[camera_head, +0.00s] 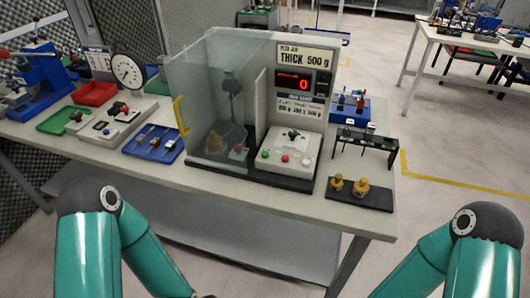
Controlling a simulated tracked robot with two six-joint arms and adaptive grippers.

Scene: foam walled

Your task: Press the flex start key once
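A test machine stands on the white bench, with a clear guard (205,90) on its left side and a sign (305,56) reading "THICK 500 g". Its red display (293,81) shows 0. A white control box (290,148) in front of it carries a dark knob (293,135), a green key (265,154), a red key (285,158) and a pale key. I cannot read which one is the flex start key. Both my teal arms show at the bottom, left and right.
Brass weights (360,187) stand on a black plate at the bench's right end, near a black rack (366,141). Left of the guard are a blue tray (153,143) with tools, a green tray (62,119), a red tray (94,93) and a round dial (128,71).

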